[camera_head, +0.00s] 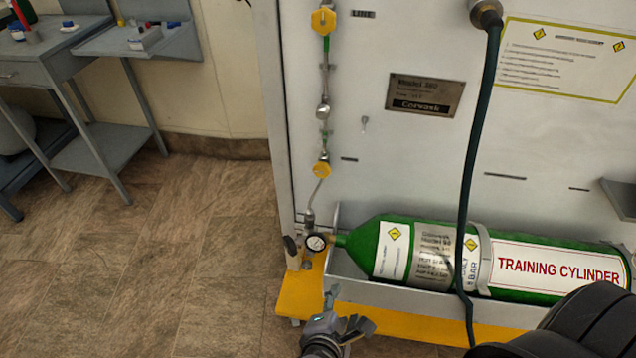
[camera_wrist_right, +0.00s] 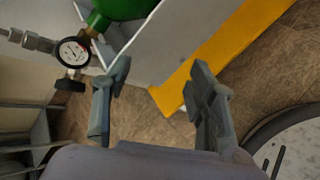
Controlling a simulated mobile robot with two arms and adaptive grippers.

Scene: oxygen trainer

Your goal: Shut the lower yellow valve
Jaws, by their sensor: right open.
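The lower yellow valve (camera_head: 321,170) sits on the thin metal pipe at the left of the white panel in the head view. The upper yellow valve (camera_head: 323,20) is higher on the same pipe line. My right gripper (camera_head: 344,312) is at the bottom of the head view, well below the lower valve and apart from it. In the right wrist view my right gripper (camera_wrist_right: 160,72) has its two fingers spread, with nothing between them. The lower valve does not show in the wrist view. My left gripper is not in view.
The green training cylinder (camera_head: 365,247) lies in a grey trough above a yellow base (camera_head: 300,295). A pressure gauge (camera_head: 316,243) is at its left end; the gauge also shows in the wrist view (camera_wrist_right: 73,50). A dark hose (camera_head: 471,170) hangs before the panel.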

